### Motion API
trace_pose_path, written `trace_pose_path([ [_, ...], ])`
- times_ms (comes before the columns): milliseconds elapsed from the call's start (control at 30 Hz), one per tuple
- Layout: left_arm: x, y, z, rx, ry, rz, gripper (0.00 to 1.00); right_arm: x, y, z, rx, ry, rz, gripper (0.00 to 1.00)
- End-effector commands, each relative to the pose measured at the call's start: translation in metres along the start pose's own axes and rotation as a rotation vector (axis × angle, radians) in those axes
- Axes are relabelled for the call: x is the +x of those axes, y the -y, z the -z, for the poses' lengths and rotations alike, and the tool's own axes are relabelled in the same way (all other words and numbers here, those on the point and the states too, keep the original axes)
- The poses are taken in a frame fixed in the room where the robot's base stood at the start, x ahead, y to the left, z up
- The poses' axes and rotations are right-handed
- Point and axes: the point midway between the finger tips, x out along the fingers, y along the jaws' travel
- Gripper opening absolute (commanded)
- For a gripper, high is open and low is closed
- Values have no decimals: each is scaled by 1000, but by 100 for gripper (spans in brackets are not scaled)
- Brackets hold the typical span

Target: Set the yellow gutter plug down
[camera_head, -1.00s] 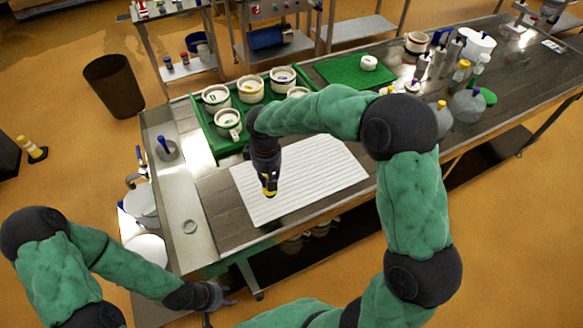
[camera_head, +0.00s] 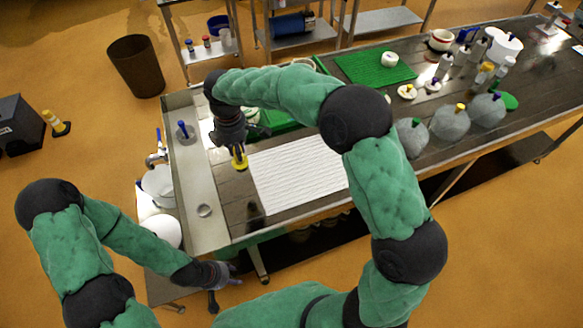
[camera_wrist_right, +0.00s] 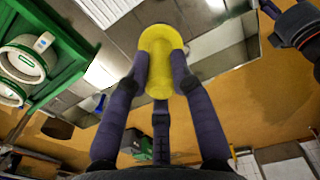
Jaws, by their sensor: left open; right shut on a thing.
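My right gripper (camera_head: 238,150) is shut on the yellow gutter plug (camera_head: 239,162), above the dark table top between the metal gutter and the white ribbed mat (camera_head: 297,178). In the right wrist view the plug (camera_wrist_right: 157,42) is between the fingertips, its round yellow flange showing beyond them. The metal gutter (camera_head: 196,185) runs along the table's left end. A blue-topped plug (camera_head: 183,128) stands upright in it, and a round grey ring (camera_head: 204,210) lies nearer its front. My left gripper (camera_head: 226,282) is open and empty, low in front of the table.
The green tray (camera_wrist_right: 68,62) with white moulds (camera_wrist_right: 22,60) is beside the right gripper, largely hidden by my arm in the head view. A green mat (camera_head: 375,67), bottles and grey-covered containers (camera_head: 450,122) stand at the right. The white mat's visible part is clear.

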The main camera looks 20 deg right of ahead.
Motion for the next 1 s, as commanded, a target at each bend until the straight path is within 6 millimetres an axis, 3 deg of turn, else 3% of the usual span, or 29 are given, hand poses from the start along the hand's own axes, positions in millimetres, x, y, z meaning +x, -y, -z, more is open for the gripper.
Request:
trace_pose_path([
  [300, 11, 4, 0, 0, 0, 0, 45, 32, 22, -66, 7, 0, 0, 0],
  [500, 17, 6, 0, 0, 0, 0, 45, 65, 30, -90, 6, 0, 1, 0],
  [867, 21, 7, 1, 0, 0, 0, 45, 87, 36, -108, 4, 0, 0, 0],
  [1000, 24, 9, 1, 0, 0, 0, 45, 107, 37, -109, 3, 0, 3, 0],
])
